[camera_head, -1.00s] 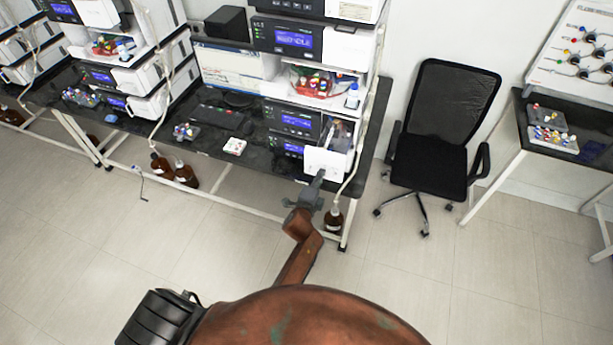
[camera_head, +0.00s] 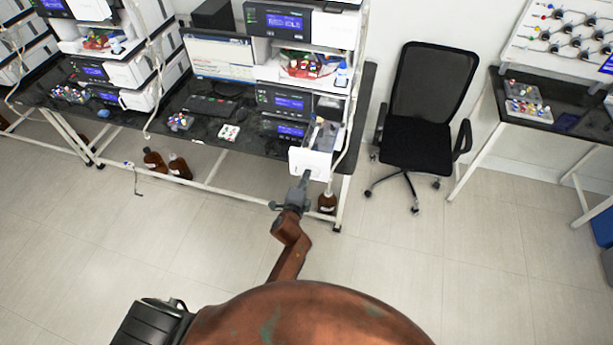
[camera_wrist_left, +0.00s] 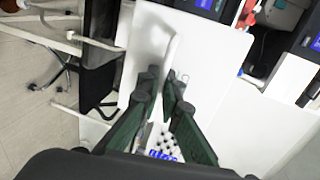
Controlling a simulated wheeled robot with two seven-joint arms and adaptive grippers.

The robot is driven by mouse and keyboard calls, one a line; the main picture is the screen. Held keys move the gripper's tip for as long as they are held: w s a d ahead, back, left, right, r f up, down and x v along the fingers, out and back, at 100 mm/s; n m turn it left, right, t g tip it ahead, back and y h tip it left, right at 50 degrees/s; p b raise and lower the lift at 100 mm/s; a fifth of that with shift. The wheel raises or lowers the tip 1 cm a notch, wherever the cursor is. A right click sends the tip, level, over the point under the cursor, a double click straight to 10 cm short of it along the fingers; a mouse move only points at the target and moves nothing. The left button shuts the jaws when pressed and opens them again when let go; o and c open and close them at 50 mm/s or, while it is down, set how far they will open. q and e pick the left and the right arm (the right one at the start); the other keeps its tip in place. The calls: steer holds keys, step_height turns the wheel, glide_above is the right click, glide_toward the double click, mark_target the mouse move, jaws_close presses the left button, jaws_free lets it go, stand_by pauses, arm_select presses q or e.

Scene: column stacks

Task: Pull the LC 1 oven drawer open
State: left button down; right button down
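The white oven drawer (camera_head: 308,164) at the bottom right of the nearest instrument stack stands pulled out, with its inside visible from above. No LC 1 label is readable. My left gripper (camera_head: 304,181) is at the front of this drawer. In the left wrist view my two dark fingers (camera_wrist_left: 161,84) are close together against the white drawer front (camera_wrist_left: 190,60). They appear closed around its handle, which they mostly hide. Several capped vials (camera_wrist_left: 163,147) show between the fingers lower down. My right gripper is in neither view.
The dark bench (camera_head: 215,140) carries the stack, a keyboard (camera_head: 212,105) and small vial racks. A black office chair (camera_head: 425,120) stands to the right. Brown bottles (camera_head: 327,203) sit under the bench. The floor in front is clear.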

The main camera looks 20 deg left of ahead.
arm_select(q)
steer(key=c, duration=2.4)
jaws_free()
steer(key=v, duration=1.2)
